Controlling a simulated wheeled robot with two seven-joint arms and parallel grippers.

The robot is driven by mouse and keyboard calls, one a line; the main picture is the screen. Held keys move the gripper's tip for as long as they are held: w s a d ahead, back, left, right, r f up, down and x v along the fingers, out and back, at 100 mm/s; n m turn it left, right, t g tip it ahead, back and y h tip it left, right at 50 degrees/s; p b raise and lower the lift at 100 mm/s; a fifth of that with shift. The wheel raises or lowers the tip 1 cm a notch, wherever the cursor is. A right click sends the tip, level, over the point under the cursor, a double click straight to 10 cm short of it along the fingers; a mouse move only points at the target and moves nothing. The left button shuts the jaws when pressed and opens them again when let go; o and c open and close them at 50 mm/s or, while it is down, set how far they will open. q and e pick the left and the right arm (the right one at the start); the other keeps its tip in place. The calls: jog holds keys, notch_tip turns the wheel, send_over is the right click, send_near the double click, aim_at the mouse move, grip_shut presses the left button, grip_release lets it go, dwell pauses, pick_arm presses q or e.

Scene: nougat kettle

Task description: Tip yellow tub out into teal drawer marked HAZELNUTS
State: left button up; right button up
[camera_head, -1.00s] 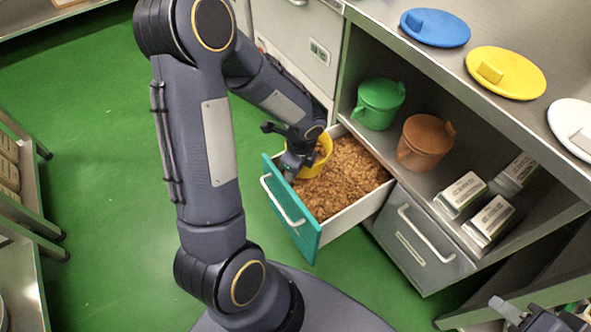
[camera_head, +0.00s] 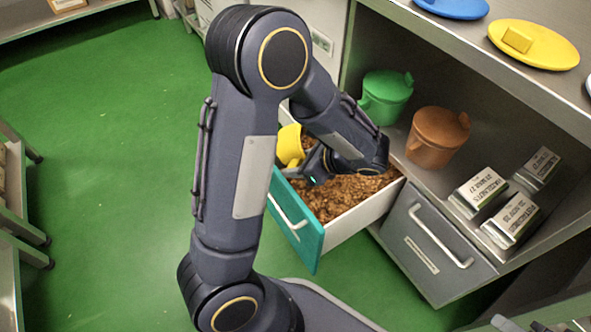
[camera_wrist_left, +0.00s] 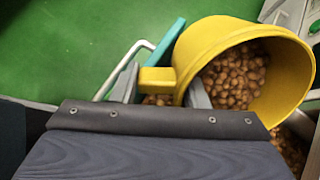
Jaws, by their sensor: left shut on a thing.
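The yellow tub (camera_head: 290,145) is over the left part of the open teal-fronted drawer (camera_head: 301,235). The drawer holds a bed of brown nuts (camera_head: 345,196). In the left wrist view the tub (camera_wrist_left: 212,45) is tilted, its mouth to the right, with nuts (camera_wrist_left: 233,78) still inside. My left gripper (camera_head: 308,163) is shut on the tub; in the left wrist view its fingers (camera_wrist_left: 160,85) close on the tub's handle. Any marking on the teal front is not legible. A small part of my right arm (camera_head: 502,325) shows at the bottom right; its fingertips are not clear.
A green lidded tub (camera_head: 386,97) and a brown lidded tub (camera_head: 436,137) stand on the shelf beside the drawer. Several labelled cartons (camera_head: 510,220) lie to the right. A closed grey drawer (camera_head: 425,245) is beside the open one. The green floor at left is clear.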

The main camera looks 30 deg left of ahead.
pick_arm(q)
jog(key=d+r+y, duration=0.2)
jog(key=d+y, duration=0.2)
jog(key=y, duration=0.3)
jog(key=d+r+g+y+p, duration=0.1)
jog(key=d+r+y, duration=0.1)
jog(key=y, duration=0.6)
jog(key=shift+w+d+r+g+y, duration=0.3)
jog(key=shift+w+d, duration=0.15)
jog(key=shift+d, duration=0.4)
notch_tip(320, 180, up, 7)
jog(key=t+h+p, duration=0.3)
jog(key=h+p, duration=2.1)
jog(key=h, duration=0.1)
jog(key=shift+n+h, duration=0.3)
jog(key=shift+n, duration=0.1)
